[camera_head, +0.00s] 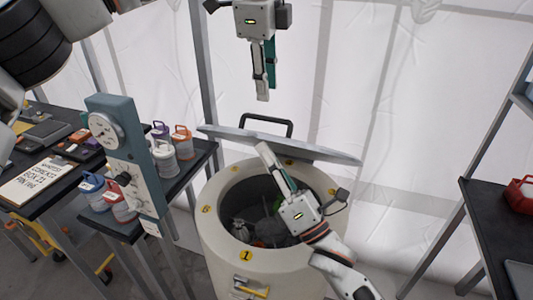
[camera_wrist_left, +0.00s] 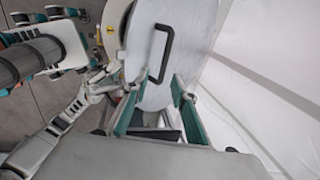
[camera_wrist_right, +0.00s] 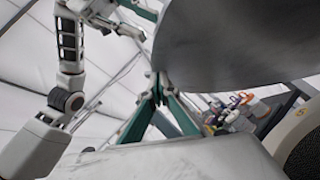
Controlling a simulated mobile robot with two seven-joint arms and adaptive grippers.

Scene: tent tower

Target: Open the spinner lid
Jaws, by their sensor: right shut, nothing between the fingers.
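The spinner (camera_head: 222,245) is a cream drum with numbered yellow marks. Its round grey lid (camera_head: 325,153) is raised and tilted at the back, and the dark interior with a green item shows. The lid's black handle (camera_head: 266,118) is on its upper face; in the left wrist view the lid (camera_wrist_left: 180,45) shows nearly face-on. My right gripper (camera_head: 264,148) is shut and empty, its tips at the lid's near edge; in the right wrist view its tips (camera_wrist_right: 158,76) are close beside the lid (camera_wrist_right: 240,40); contact is unclear. My left gripper (camera_head: 262,98) is open and empty above the handle.
A teal control panel (camera_head: 122,150) stands left of the spinner. Behind it a dark shelf holds several coloured-handled bottles (camera_head: 183,142). A table with a handwritten sign (camera_head: 38,182) is at far left. A dark shelf with a red case (camera_head: 522,194) is at right. White tent walls enclose the back.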

